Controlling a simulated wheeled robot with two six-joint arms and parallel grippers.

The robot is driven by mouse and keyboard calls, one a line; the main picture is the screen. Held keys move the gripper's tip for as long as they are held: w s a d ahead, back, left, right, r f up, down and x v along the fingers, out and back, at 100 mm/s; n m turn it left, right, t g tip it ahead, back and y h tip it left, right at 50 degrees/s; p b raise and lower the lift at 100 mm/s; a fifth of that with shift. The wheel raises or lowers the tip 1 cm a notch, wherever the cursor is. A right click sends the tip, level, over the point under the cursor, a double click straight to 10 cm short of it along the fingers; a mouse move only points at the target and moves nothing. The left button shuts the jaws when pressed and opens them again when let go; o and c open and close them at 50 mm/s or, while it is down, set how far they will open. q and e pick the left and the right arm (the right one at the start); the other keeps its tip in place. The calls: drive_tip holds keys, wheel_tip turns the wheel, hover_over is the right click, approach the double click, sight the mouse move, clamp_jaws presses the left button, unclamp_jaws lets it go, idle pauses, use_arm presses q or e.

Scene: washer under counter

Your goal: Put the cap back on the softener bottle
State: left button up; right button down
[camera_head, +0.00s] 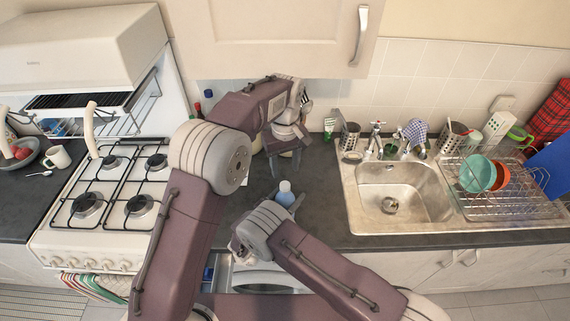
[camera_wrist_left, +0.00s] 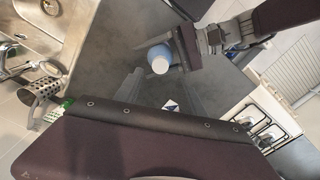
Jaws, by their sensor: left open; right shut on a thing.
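A small blue bottle (camera_head: 285,197) with a paler round top shows over the front part of the counter. My right gripper (camera_head: 291,203) is shut on it from the front right. In the left wrist view the blue bottle (camera_wrist_left: 160,58) shows its whitish round end beside the right gripper (camera_wrist_left: 186,48). I cannot tell if that end is a cap or an open neck. My left gripper (camera_head: 285,166) is open, fingers down, over the counter behind the bottle and apart from it. I see no separate cap; the left arm hides part of the counter.
The stove (camera_head: 110,195) stands left, the sink (camera_head: 390,200) and dish rack (camera_head: 510,185) right. Several containers stand against the back wall, partly behind my left arm. A cupboard (camera_head: 270,35) hangs above. The counter (camera_head: 320,200) between bottle and sink is clear.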

sight(285, 184)
use_arm(q)
wheel_tip(285, 184, down, 7)
drive_tip(key=shift+f, duration=0.2)
idle(0.3)
clamp_jaws()
drive_tip(key=m, duration=0.5)
drive_tip(key=shift+m, duration=0.3)
drive_tip(key=m, duration=0.6)
drive_tip(key=shift+m, duration=0.4)
drive_tip(key=shift+o, duration=0.7)
unclamp_jaws()
drive_tip(key=shift+r, duration=0.1)
